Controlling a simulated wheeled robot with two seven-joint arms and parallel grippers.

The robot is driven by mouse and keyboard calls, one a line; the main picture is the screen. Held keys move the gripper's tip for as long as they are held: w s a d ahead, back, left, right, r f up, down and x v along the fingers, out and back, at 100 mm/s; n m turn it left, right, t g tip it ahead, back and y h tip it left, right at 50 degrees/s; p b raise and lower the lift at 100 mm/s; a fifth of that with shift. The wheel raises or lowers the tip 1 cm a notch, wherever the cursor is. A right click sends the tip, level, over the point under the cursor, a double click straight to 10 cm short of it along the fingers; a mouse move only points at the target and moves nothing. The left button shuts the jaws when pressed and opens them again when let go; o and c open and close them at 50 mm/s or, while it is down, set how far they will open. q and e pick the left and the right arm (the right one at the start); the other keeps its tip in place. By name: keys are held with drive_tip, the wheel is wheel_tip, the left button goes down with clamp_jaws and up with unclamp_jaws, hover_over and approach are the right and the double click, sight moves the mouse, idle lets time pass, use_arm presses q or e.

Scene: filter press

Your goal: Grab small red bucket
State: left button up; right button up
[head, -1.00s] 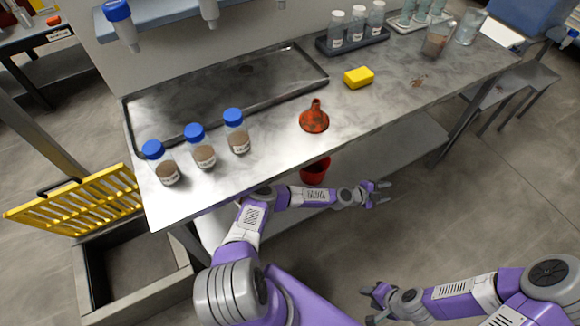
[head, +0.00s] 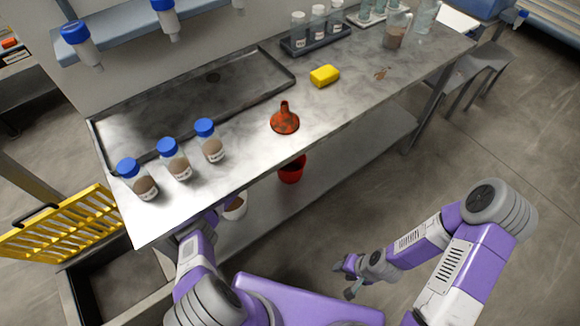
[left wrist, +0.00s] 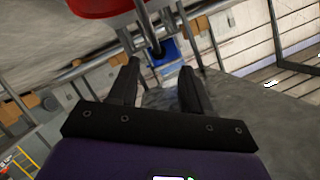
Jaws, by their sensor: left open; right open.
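The small red bucket (head: 291,171) stands on the lower shelf under the steel table, partly covered by the table's front edge. My left arm reaches in at the table's front edge, and its gripper is hidden in the head view. In the left wrist view my left gripper (left wrist: 160,75) is open, with nothing between its fingers. A red rounded thing (left wrist: 100,6), perhaps the bucket, shows at that view's top edge, beyond the fingers. My right gripper (head: 344,281) is open and empty over the floor, in front of the shelf.
A white container (head: 236,208) stands on the lower shelf (head: 335,170), left of the bucket. The tabletop holds an orange-red funnel (head: 285,122), a yellow sponge (head: 325,76) and blue-capped jars (head: 174,160). A yellow grate (head: 60,228) stands at the left.

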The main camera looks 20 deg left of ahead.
use_arm(q)
drive_tip(key=b+x, duration=0.1)
drive_tip(key=x, duration=0.1)
drive_tip(key=b+x, duration=0.1)
drive_tip(key=x, duration=0.1)
drive_tip(key=b+x, duration=0.1)
drive_tip(key=x, duration=0.1)
drive_tip(key=shift+d+f, duration=0.1)
drive_tip(key=shift+f, duration=0.3)
drive_tip(key=shift+w+d+b, duration=0.2)
drive_tip(key=shift+w+b, duration=0.2)
drive_tip(key=shift+b, duration=0.2)
clamp_jaws()
